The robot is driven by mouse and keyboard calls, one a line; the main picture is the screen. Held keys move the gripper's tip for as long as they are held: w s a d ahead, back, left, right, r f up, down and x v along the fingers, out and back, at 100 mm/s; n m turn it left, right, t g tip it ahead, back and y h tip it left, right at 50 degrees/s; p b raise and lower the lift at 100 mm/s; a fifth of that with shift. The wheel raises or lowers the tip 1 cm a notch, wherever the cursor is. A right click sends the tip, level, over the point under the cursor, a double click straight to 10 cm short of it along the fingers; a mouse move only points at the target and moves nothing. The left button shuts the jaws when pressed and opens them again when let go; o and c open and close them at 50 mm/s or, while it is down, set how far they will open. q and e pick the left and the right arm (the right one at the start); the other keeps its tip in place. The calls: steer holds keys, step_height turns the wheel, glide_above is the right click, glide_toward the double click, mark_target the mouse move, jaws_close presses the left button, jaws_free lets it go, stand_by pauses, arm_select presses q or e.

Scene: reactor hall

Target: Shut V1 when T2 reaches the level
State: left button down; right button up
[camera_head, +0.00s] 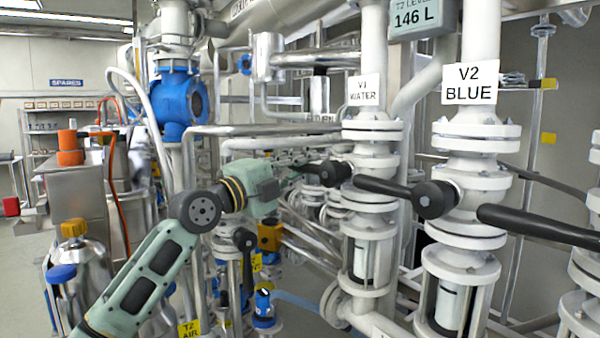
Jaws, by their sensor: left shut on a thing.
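The V1 valve (372,160), white and labelled V1 WATER, stands in a vertical pipe at centre right. Its black handle (337,174) has a round hub and a lever pointing left. My left gripper (304,169) is shut on the left part of this lever, and its fingers partly hide it. The T2 level display (415,19) at the top reads 146 L. The T2 tank itself cannot be made out. My right gripper is not in view.
The V2 BLUE valve (470,165) stands close to the right of V1, its black lever (385,187) reaching left in front of V1. Another black lever (540,226) reaches in at the right edge. A blue valve (178,100) and steel vessels (85,275) are at left.

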arm_select(q)
steer(key=shift+a+r, duration=0.1)
steer(key=shift+r, duration=0.2)
steer(key=c, duration=1.7)
jaws_free()
steer(key=shift+s, duration=0.1)
steer(key=shift+o, duration=0.3)
steer(key=shift+f, duration=0.15)
steer(key=shift+f, duration=0.1)
steer(key=v, duration=1.2)
